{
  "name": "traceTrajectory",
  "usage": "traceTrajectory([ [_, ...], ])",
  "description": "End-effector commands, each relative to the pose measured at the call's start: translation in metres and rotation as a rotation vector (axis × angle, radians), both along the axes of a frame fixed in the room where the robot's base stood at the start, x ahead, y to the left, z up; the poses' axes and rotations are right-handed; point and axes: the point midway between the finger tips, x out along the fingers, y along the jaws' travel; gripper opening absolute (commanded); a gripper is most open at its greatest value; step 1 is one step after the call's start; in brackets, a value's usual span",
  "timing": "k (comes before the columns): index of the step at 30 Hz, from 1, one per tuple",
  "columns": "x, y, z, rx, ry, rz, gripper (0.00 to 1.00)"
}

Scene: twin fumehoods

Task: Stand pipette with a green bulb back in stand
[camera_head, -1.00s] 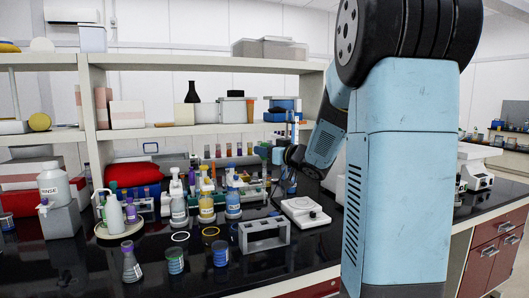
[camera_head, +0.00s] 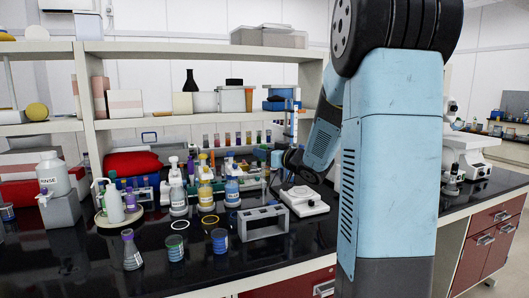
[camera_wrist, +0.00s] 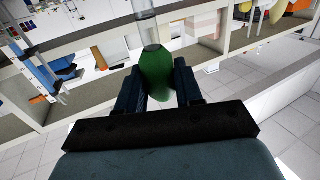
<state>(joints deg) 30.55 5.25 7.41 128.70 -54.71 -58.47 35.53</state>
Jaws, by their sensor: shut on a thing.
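The pipette's green bulb (camera_wrist: 157,72) sits between the two fingers of my gripper (camera_wrist: 158,85) in the wrist view. The gripper is shut on it. The pipette's clear glass tube (camera_wrist: 147,30) runs from the bulb to the top edge of that view. In the head view my gripper (camera_head: 276,159) is over the bench at the back, left of my blue arm. The pipette is too small there to make out clearly. I cannot tell for sure which holder is the pipette's stand.
A white flat device (camera_head: 304,201) lies right of the rack. Bottles with yellow (camera_head: 206,196) and blue (camera_head: 232,192) labels stand to its left. A flask (camera_head: 131,251) and small jars are near the front. A tall blue-and-white upright (camera_head: 293,120) stands behind the gripper. A microscope (camera_head: 465,150) is at right.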

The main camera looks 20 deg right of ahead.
Motion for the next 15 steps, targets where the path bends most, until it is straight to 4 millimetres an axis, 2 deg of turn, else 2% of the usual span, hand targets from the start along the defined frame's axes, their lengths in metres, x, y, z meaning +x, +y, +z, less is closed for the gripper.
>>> traceTrajectory([
  [15,-0.0003,0.0006,-0.0070,0.001,0.000,0.001,0.21],
])
